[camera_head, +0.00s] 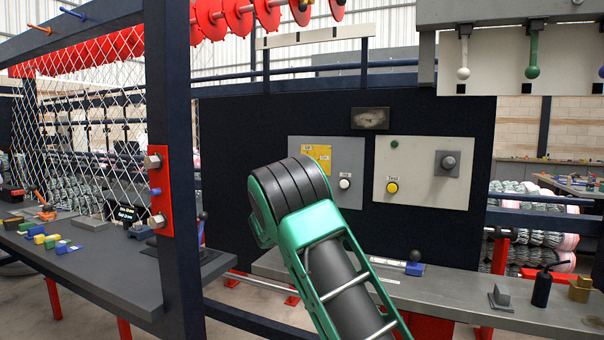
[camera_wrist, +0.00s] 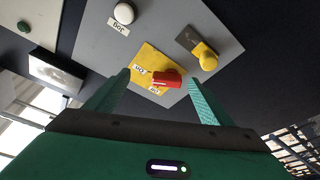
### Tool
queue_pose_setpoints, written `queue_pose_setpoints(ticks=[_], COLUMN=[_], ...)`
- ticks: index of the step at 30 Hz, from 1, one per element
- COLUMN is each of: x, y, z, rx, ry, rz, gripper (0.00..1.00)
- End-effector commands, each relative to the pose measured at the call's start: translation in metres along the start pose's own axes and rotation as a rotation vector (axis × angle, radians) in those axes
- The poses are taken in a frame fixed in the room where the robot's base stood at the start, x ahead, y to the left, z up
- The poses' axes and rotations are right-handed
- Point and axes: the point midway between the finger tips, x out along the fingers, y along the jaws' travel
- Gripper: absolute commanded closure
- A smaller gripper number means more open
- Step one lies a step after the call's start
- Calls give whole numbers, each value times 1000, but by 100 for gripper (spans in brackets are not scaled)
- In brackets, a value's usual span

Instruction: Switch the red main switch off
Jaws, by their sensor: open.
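The red main switch (camera_wrist: 168,80) shows in the wrist view as a red handle on a yellow plate (camera_wrist: 165,62). Its handle lies roughly sideways in that picture. Two small white labels sit beside it on the plate; I cannot read them surely. My gripper (camera_wrist: 160,78) is open, with one teal finger on each side of the switch. The switch shows between the fingertips; whether either finger touches it I cannot tell.
A yellow knob (camera_wrist: 206,58) and a white button (camera_wrist: 124,13) share the grey panel. The right panel (camera_head: 425,165) holds a yellow button (camera_head: 392,187) and a grey knob (camera_head: 448,162). A grey bench (camera_head: 450,295) with a blue-based lever (camera_head: 415,264) runs below.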

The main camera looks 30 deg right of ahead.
Motion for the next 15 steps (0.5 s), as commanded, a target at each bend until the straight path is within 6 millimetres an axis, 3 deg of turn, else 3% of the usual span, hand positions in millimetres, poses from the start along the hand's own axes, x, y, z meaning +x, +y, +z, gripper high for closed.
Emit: queue_pose_setpoints(ticks=[3,8,15], x=[-3,3,40], y=[-19,-24,-23], z=[-19,-28,-30], rx=[-17,-21,-19], ry=[74,101,99], rz=[-5,-4,-2], gripper=[25,25,25])
